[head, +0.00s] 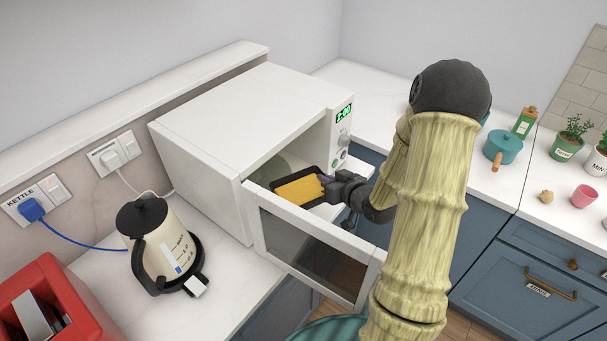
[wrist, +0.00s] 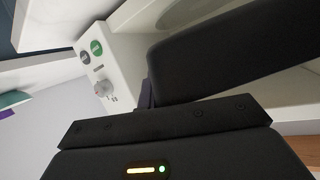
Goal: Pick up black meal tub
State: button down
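The black meal tub (head: 311,170) with yellow food in it is at the mouth of the open white microwave (head: 205,125). My gripper (head: 330,186) is at the tub's near right edge, reaching in above the open door. In the wrist view the tub's dark side (wrist: 230,50) fills the upper right, right against my gripper (wrist: 148,98). The fingers look closed on the tub's edge, though the fingertips are mostly hidden. Whether the tub rests on the microwave floor or is lifted is hard to tell.
The microwave door (head: 315,245) hangs open towards the front. A cream kettle (head: 160,245) stands left on the counter, with a red toaster (head: 55,305) nearer. A teal pot (head: 503,146), a pink cup (head: 585,196) and plants are on the right counter.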

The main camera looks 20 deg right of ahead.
jog(key=s+d, duration=0.1)
jog(key=s, duration=0.1)
jog(key=s+d, duration=0.2)
jog(key=shift+s+b, duration=0.15)
jog(key=shift+b, duration=0.2)
